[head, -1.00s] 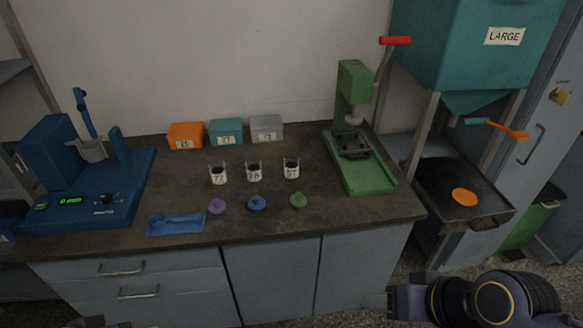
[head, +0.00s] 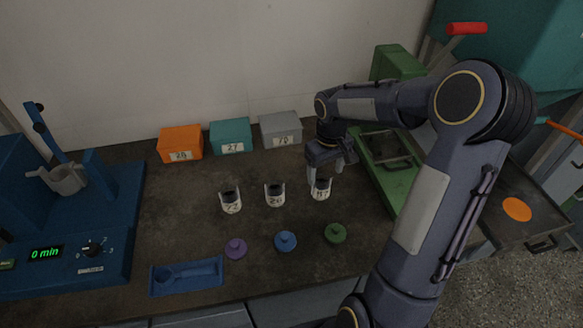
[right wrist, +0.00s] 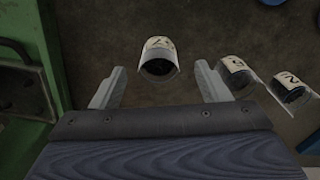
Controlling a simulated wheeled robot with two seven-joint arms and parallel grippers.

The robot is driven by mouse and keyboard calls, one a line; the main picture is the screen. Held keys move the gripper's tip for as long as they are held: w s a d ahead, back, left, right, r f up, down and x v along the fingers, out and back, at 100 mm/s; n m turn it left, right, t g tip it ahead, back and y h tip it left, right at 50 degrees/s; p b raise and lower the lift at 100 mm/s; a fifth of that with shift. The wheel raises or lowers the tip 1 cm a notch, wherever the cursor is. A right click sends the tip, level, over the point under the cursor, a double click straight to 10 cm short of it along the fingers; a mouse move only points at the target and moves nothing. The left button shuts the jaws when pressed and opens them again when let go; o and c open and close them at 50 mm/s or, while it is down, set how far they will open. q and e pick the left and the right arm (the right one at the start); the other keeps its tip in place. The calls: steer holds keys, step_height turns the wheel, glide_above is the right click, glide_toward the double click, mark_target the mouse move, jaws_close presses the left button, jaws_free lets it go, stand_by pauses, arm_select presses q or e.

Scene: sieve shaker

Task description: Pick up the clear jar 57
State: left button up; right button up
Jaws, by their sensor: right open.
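The clear jar 57 (head: 321,189) stands upright on the bench, the rightmost of three jars, with dark contents and a white label. My right gripper (head: 337,168) is just above and behind it, open and empty. In the right wrist view, the jar (right wrist: 158,62) lies ahead of the gripper (right wrist: 158,82), between the lines of its two spread fingers, and nothing is gripped. My left gripper is not in view.
Two more jars, 72 (head: 231,201) and a middle one (head: 275,195), stand to the left. Purple (head: 235,249), blue (head: 285,241) and green (head: 335,233) lids lie in front. A green press (head: 393,170) stands close on the right. Orange (head: 180,143), teal (head: 231,136) and grey (head: 281,130) boxes stand behind.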

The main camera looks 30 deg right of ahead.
mark_target(321, 186)
steer(key=shift+w+f, duration=0.35)
steer(key=shift+w, duration=0.3)
steer(key=shift+w+f, duration=0.2)
steer(key=shift+f, duration=0.1)
step_height(321, 186, down, 7)
steer(key=shift+s+d+f+p, duration=0.1)
steer(key=shift+d+f+p, duration=0.05)
steer(key=shift+p, duration=0.25)
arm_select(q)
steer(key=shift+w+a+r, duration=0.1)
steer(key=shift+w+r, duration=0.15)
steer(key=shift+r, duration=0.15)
arm_select(e)
steer(key=c, duration=1.1)
